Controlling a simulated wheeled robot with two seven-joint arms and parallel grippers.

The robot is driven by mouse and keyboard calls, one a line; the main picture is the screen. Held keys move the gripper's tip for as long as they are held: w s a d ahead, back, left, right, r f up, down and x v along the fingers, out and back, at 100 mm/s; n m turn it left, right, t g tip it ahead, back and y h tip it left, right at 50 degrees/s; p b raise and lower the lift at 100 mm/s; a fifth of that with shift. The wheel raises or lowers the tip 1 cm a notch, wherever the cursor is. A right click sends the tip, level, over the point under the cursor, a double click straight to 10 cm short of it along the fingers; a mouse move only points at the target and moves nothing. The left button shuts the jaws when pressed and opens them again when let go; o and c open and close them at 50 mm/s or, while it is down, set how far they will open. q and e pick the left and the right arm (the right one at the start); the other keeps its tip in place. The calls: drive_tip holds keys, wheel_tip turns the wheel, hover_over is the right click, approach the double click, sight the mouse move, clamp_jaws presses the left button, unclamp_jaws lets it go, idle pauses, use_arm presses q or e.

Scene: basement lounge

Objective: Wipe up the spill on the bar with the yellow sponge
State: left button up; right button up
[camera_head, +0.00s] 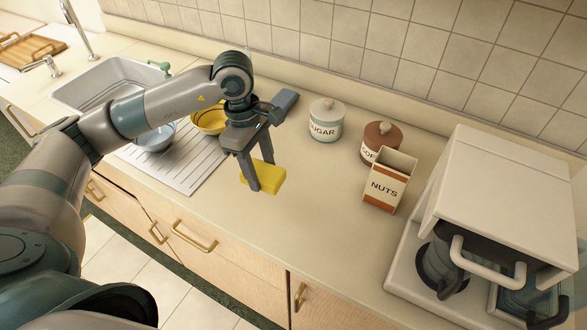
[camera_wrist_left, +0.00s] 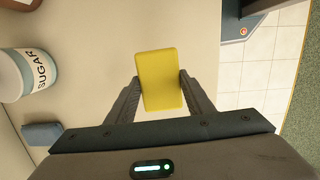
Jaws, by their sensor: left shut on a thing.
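My left gripper (camera_head: 255,178) is shut on the yellow sponge (camera_head: 268,176), pointing down over the bar (camera_head: 230,222). In the left wrist view the sponge (camera_wrist_left: 160,79) sits between the two fingers (camera_wrist_left: 160,88), one on each side. I cannot tell whether its underside touches the bar. No spill shows in either view; the arm and sponge hide part of the surface. My right gripper is not in view.
Right of the sponge stand a sugar canister (camera_head: 325,121), a brown canister (camera_head: 380,143), a nuts box (camera_head: 389,181) and a white coffee machine (camera_head: 510,190). A blue-grey block (camera_wrist_left: 42,133) lies by the sugar. Left are a yellow bowl (camera_head: 208,119), a blue bowl (camera_head: 155,137) and the sink (camera_head: 100,82).

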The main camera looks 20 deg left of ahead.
use_arm(q)
drive_tip(key=shift+r, duration=0.85)
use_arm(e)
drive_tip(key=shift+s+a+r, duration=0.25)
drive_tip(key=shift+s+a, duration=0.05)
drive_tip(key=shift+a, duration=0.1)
